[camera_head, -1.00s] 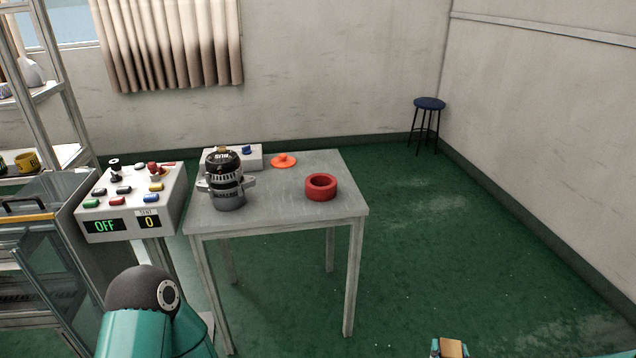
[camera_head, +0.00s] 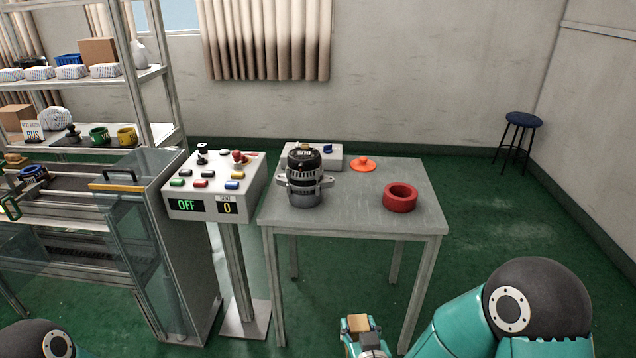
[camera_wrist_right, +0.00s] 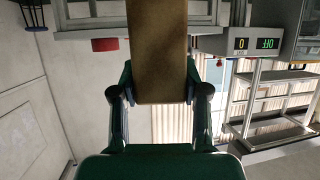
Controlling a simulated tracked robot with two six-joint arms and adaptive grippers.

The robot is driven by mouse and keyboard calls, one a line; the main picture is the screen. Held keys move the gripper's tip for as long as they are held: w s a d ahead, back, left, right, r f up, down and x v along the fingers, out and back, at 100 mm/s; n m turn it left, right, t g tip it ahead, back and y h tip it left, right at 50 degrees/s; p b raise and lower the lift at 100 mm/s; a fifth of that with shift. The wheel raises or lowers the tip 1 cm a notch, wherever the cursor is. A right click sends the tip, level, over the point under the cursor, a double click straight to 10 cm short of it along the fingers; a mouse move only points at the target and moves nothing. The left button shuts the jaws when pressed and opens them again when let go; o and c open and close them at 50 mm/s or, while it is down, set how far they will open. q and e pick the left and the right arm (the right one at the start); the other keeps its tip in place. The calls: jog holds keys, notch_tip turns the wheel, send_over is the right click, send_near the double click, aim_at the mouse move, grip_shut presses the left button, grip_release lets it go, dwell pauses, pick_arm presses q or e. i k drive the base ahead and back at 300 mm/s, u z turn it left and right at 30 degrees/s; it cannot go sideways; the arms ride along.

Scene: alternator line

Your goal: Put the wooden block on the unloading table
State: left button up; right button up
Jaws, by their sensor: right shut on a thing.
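The wooden block (camera_wrist_right: 158,50) is held between the fingers of my right gripper (camera_wrist_right: 158,92) in the right wrist view. In the head view the block (camera_head: 357,323) shows as a small tan piece at my right gripper (camera_head: 361,332), low in front of the grey table (camera_head: 350,218). The gripper is apart from the table. On the table stand an alternator (camera_head: 304,178), a red ring (camera_head: 400,197) and an orange disc with a knob (camera_head: 363,164). No label shows which table is the unloading one. My left gripper is out of view; only part of my left arm shows.
A control box (camera_head: 215,187) on a post reads OFF and 0, left of the table. A glass-sided machine (camera_head: 150,230) and a shelf rack (camera_head: 150,75) stand further left. A grey box (camera_head: 326,157) sits at the table's back. The table's front right top is bare. A stool (camera_head: 522,122) stands far right.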

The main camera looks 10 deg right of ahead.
aim_at(348, 200)
jog(key=u, duration=0.1)
jog(key=k, duration=0.55)
jog(key=u, duration=0.3)
jog(key=i, duration=1.6)
jog(key=z, duration=0.35)
